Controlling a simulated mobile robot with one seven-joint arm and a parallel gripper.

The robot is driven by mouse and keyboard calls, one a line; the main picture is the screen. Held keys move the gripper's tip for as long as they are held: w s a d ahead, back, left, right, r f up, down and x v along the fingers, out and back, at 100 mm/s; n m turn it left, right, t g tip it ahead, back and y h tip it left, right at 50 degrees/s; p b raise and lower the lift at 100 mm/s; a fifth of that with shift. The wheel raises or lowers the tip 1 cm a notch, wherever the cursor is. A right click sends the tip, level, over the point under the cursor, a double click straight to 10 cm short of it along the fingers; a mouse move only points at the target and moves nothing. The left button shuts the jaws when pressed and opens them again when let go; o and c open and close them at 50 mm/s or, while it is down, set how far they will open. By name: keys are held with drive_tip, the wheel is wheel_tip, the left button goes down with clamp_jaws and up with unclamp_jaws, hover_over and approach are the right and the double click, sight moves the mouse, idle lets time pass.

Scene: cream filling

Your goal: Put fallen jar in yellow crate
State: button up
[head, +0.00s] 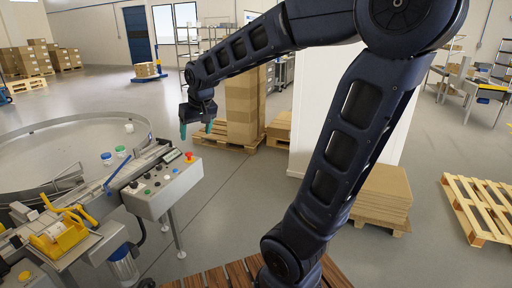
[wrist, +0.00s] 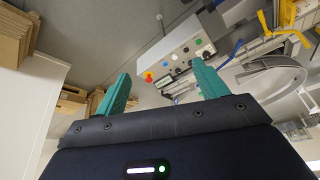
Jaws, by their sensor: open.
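My gripper (head: 197,128) hangs open and empty in the head view, its teal fingers pointing down, right of the round table and beyond the control box. In the wrist view my gripper (wrist: 160,74) shows its two fingers wide apart with nothing between them. The yellow crate (head: 68,243) is at the lower left of the head view, beside the conveyor, with something pale in it. A small white jar (head: 129,128) is near the round table's far right edge; it is too small to tell whether it lies on its side. A green-lidded jar (head: 121,151) and a blue-lidded jar (head: 106,158) are nearer.
A control box (head: 165,188) with a red button stands between my arm and the conveyor (head: 115,180). The round table (head: 40,148) has a raised rim. Stacked cartons (head: 241,110) stand on a pallet behind my gripper. Open floor lies right of the control box.

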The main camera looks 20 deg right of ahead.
drive_tip(key=s+d+f+m+h, duration=0.1)
drive_tip(key=s+d+f+m, duration=0.1)
drive_tip(key=s+d, duration=1.3)
drive_tip(key=shift+s+m, duration=0.3)
drive_tip(key=shift+m, duration=0.3)
idle(0.8)
